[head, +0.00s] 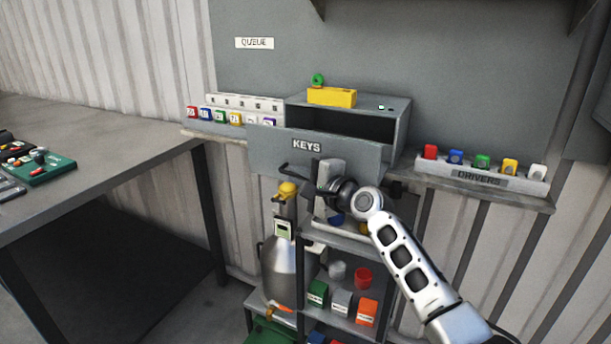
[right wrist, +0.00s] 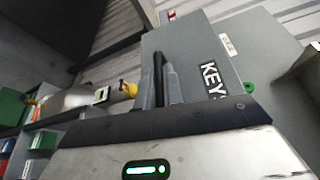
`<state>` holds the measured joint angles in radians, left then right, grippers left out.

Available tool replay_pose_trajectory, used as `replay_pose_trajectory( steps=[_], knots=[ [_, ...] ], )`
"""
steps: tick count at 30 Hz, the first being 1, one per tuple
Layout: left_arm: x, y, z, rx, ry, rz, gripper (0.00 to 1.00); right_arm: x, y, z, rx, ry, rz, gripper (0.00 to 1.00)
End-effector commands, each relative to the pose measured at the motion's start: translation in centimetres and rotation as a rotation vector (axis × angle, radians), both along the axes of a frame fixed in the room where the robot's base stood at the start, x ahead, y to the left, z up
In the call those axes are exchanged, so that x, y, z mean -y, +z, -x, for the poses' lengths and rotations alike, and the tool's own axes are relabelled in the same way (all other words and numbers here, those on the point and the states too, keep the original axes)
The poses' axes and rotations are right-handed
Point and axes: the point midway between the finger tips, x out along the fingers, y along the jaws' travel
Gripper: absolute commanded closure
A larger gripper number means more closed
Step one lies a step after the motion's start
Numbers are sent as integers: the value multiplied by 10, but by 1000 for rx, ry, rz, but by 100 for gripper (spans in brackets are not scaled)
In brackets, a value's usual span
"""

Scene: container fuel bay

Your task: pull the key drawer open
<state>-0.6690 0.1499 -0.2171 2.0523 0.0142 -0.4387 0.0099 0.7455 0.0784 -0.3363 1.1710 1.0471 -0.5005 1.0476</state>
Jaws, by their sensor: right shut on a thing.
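The grey key drawer (head: 350,155) with the "KEYS" label stands out from its grey cabinet (head: 402,120), and a dark opening shows behind its front. Its front panel also shows in the right wrist view (right wrist: 200,55). My right gripper (head: 320,180) is at the lower part of the drawer front, shut on the dark drawer handle (head: 295,173). In the right wrist view its fingers (right wrist: 164,80) are close together, with a thin dark piece between them. The drawer's contents cannot be made out. My left gripper is not in view.
A yellow block (head: 331,97) and a green ring sit on the cabinet. A row of coloured drivers (head: 482,172) is on the right shelf. A rack (head: 340,240) with a grey jug and coloured boxes stands below the drawer. A workbench (head: 120,150) is at the left.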

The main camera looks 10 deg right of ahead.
Motion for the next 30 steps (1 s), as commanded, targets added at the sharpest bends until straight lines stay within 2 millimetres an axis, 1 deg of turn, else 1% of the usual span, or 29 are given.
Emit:
replay_pose_trajectory(
  steps=[5, 6, 8, 9, 17, 20, 23, 26, 30],
  knots=[
    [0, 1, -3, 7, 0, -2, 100, 2, 0, -1, 2, -5, 1, 100],
    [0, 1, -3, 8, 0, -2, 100, 2, 0, -1, 2, -5, 1, 88],
    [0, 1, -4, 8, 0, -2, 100, 2, 0, -1, 2, -5, 1, 72],
    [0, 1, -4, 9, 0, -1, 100, 2, 0, -1, 2, -5, 1, 69],
    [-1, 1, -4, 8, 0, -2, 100, 2, 0, 0, 0, -3, 0, 69],
    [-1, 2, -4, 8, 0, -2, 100, 5, 0, 4, 1, -3, 1, 69],
    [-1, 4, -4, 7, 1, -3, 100, 12, 2, 13, 1, -3, -1, 69],
    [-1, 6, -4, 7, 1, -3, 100, 22, 2, 28, 1, -4, 1, 69],
    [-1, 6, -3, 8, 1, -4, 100, 41, 4, 55, 1, -5, 2, 69]
  ],
)
